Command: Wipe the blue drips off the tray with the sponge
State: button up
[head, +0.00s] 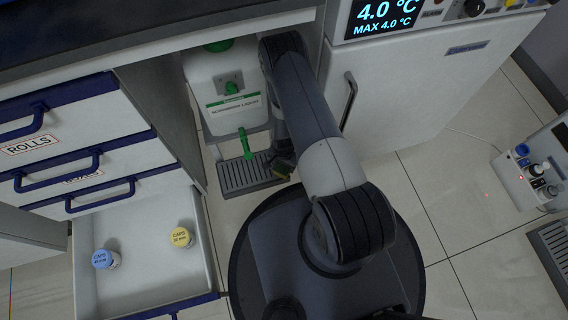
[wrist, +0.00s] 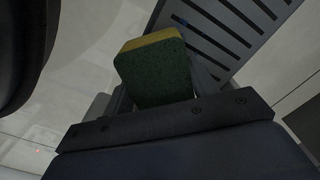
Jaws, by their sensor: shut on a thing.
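The grey slotted drip tray (head: 240,178) lies below the green tap of a white container in the head view. In the wrist view its slotted top (wrist: 215,32) shows at the upper right. The sponge (wrist: 155,75), green with a yellow edge, is held in my gripper (wrist: 160,98), which is shut on it. In the head view the sponge (head: 283,167) shows small and dark by the tray's right end, partly hidden by my arm. I cannot tell whether it touches the tray.
The white container (head: 225,88) with its green tap (head: 243,142) stands over the tray. An open drawer (head: 145,250) at the left holds a blue-topped jar (head: 105,259) and a yellow-topped jar (head: 181,238). A white fridge (head: 400,90) stands right of my arm.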

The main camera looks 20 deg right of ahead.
aim_at(275, 166)
jog(key=shift+f+b, duration=1)
dwell(0.3)
jog(key=shift+a+r+b, duration=0.1)
jog(key=shift+a+b, duration=0.4)
jog(key=shift+a, duration=1.35)
jog(key=shift+a+f+b, duration=0.2)
jog(key=shift+a+b, duration=0.55)
jog(key=shift+a, duration=0.9)
jog(key=shift+r, duration=0.1)
jog(key=shift+d, duration=0.1)
jog(key=shift+d+b, duration=0.55)
jog(key=shift+d, duration=0.9)
jog(key=shift+s+d+b, duration=0.1)
jog(key=shift+d+b, duration=0.25)
jog(key=shift+d, duration=1.65)
